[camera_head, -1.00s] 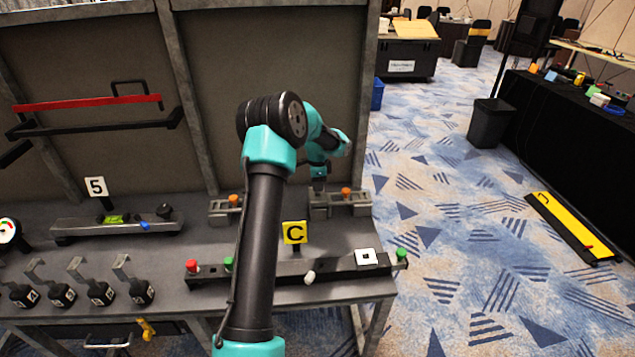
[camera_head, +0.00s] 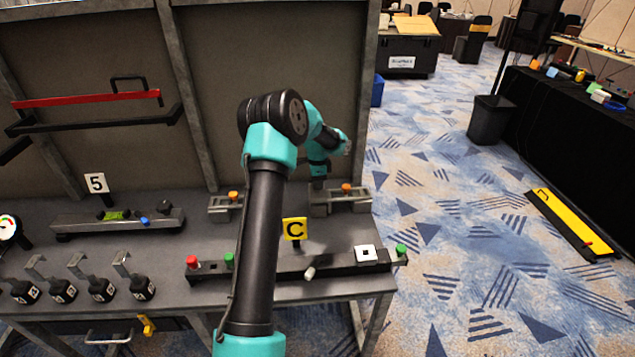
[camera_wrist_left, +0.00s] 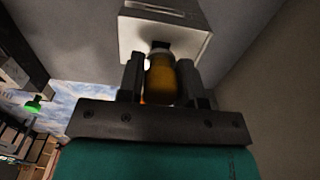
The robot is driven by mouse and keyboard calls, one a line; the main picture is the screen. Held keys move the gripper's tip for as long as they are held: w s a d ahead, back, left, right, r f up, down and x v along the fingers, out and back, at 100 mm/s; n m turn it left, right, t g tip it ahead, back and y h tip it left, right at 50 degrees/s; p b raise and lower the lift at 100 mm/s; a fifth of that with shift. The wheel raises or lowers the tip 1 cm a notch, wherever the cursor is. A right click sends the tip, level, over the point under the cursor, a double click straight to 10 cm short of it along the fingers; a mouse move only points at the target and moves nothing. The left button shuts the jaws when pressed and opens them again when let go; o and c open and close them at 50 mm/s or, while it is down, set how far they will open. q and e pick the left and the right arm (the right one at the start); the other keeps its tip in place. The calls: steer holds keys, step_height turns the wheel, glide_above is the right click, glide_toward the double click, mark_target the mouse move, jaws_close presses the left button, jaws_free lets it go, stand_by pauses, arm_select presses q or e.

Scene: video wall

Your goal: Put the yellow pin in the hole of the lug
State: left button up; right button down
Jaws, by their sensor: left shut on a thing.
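My left gripper (camera_wrist_left: 160,85) is shut on the yellow pin (camera_wrist_left: 160,82), which looks amber in the left wrist view. The pin's far end meets or nearly meets a dark opening in a pale grey block (camera_wrist_left: 185,42), apparently the lug. I cannot tell how far the pin enters. In the head view my left gripper (camera_head: 319,183) is small and partly hidden, at the left part of the back right grey fixture (camera_head: 356,207). The pin cannot be made out there. My right gripper is in neither view.
An orange knob (camera_head: 346,188) is on that fixture, close right of my gripper. A similar fixture (camera_head: 219,212) stands left. A dark rail (camera_head: 335,268) with coloured buttons and a C sign (camera_head: 295,229) are in front. The back panel (camera_head: 280,80) rises close behind.

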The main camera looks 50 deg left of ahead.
arm_select(q)
steer(key=shift+f, duration=0.8)
steer(key=o, duration=1.5)
steer(key=shift+r, duration=0.1)
steer(key=shift+r, duration=3.45)
